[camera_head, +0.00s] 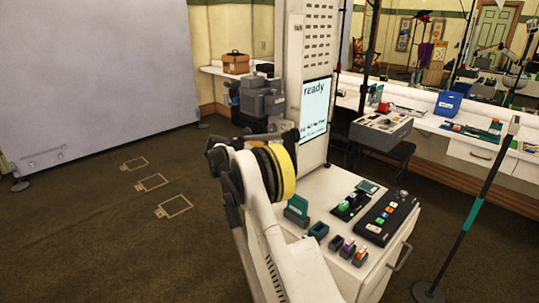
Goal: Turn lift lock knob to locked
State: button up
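I cannot make out a lift lock knob for certain. A white cabinet (330,196) with a tall panel stands in the middle, and its screen (315,108) reads "ready". On its top lie a black control box (386,218) with coloured buttons and a smaller black device (352,204) with green parts. My white arm with a yellow ring rises in front and covers the cabinet's left side. I cannot pick out my gripper's fingers, nor whether they hold anything.
Several small teal and dark holders (318,231) sit on the cabinet's near edge. A dark grey machine (262,97) is behind my arm. A thin stand (470,212) rises at the right. A grey backdrop (95,75) fills the left, with open carpet (110,245) before it.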

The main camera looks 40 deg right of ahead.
jog(key=x, duration=0.2)
jog(key=shift+d+f+b, duration=0.15)
jog(key=shift+d+b, duration=0.2)
grip_shut()
